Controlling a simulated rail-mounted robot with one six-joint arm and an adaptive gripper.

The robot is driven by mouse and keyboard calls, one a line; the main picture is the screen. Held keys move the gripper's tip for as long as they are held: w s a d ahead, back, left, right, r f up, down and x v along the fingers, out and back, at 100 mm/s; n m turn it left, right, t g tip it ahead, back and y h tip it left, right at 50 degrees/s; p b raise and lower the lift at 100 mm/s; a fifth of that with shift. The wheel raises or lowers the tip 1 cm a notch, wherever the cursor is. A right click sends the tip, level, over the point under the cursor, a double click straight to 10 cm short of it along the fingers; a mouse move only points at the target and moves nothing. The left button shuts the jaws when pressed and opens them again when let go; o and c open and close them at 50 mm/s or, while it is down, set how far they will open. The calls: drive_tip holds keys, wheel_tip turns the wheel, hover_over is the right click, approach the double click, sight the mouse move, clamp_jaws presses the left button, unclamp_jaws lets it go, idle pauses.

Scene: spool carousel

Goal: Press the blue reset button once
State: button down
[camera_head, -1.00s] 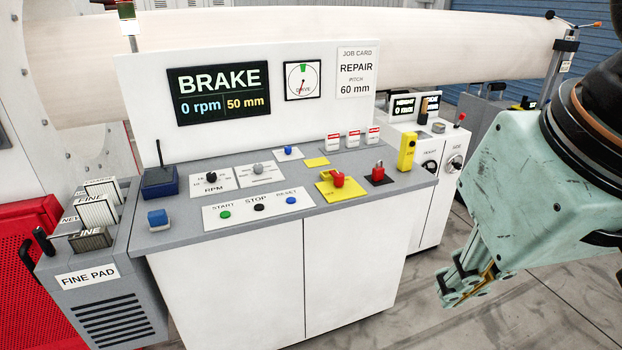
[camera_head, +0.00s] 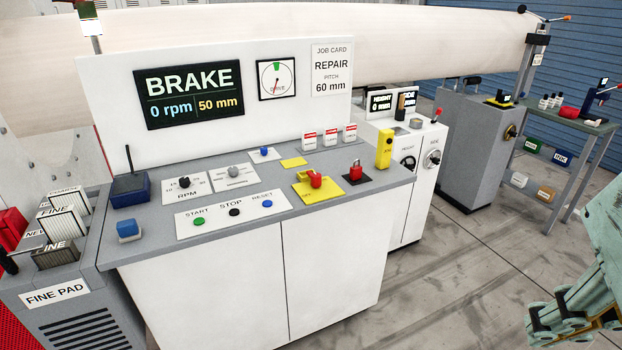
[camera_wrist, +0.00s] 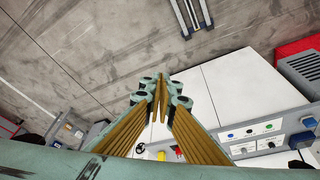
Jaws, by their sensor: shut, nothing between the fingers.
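The blue reset button (camera_head: 267,203) sits at the right end of the white START/STOP/RESET panel, next to the black stop button (camera_head: 234,212) and the green start button (camera_head: 199,221). In the wrist view the reset button (camera_wrist: 271,144) shows on the panel to the right of the fingers. My gripper (camera_head: 548,325) is at the lower right of the head view, well right of the console and away from it. In the wrist view my gripper (camera_wrist: 160,98) has its fingers together with nothing between them. Nothing covers the button.
The floor (camera_head: 450,270) between console and gripper is clear.

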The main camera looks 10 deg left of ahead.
drive_tip(key=shift+w+d, duration=0.1)
idle(0.5)
drive_tip(key=w+a+r+t+p, duration=0.1)
drive_tip(key=w+a+r+p, duration=0.1)
drive_tip(key=w, duration=0.7)
drive_tip(key=w+a+r+p, duration=0.1)
drive_tip(key=w+r+p, duration=0.1)
drive_tip(key=w, duration=0.7)
drive_tip(key=w+a+f+m+t+y+p, duration=0.15)
drive_tip(key=w+a, duration=0.35)
drive_tip(key=w, duration=0.5)
drive_tip(key=w+a+n+h+p, duration=0.1)
drive_tip(key=w+a+p, duration=0.1)
drive_tip(key=w+a, duration=0.55)
drive_tip(key=y+p, duration=0.6)
drive_tip(key=p, duration=0.1)
hover_over(269, 203)
wheel_tip(269, 203, down, 18)
drive_tip(key=shift+f+t+h, duration=0.1)
drive_tip(key=shift+t+h, duration=0.15)
drive_tip(key=shift+f+b, duration=3.05)
drive_tip(key=shift+f, duration=1.15)
